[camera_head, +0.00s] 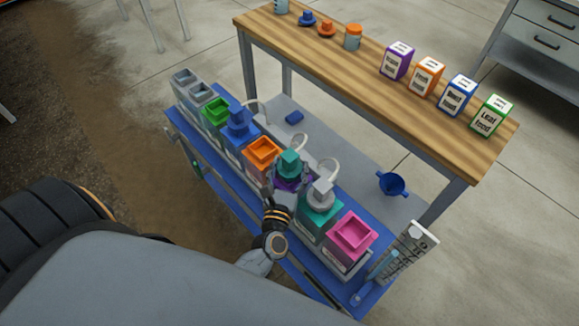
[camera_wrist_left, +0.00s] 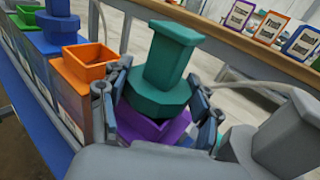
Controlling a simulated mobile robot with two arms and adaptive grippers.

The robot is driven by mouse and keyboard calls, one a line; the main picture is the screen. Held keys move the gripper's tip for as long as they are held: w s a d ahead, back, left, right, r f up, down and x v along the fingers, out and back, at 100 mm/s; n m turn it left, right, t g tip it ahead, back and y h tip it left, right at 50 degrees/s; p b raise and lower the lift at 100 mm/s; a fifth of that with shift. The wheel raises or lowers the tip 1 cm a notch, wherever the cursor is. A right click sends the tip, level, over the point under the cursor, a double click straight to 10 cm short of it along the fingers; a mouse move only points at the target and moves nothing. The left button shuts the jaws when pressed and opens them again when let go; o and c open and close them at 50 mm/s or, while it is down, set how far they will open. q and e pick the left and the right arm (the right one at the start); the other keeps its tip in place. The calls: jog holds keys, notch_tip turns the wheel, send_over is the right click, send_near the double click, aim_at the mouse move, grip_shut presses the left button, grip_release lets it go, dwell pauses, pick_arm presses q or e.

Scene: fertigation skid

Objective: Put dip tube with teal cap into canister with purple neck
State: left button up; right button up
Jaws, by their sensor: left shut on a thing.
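The teal cap (camera_head: 289,163) of the dip tube sits upright over the purple neck (camera_head: 287,184) of its canister. In the left wrist view the cap (camera_wrist_left: 165,65) is a block on a round flange, directly above the purple neck (camera_wrist_left: 148,127). My left gripper (camera_head: 281,192) is shut on the capped dip tube, with one finger on each side in the left wrist view (camera_wrist_left: 158,108). The tube below the cap is hidden. I cannot tell whether the flange touches the neck. My right gripper is not in view.
The blue rack (camera_head: 231,197) also holds an open orange-necked canister (camera_head: 262,151), a blue-capped one (camera_head: 238,122), a grey-capped teal-necked one (camera_head: 322,194) close beside my gripper, and an open pink-necked one (camera_head: 351,234). Hoses rise behind. A wooden bench (camera_head: 340,75) stands beyond.

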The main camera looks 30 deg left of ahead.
pick_arm(q)
jog(key=o, duration=1.4)
jog(key=v, duration=1.2)
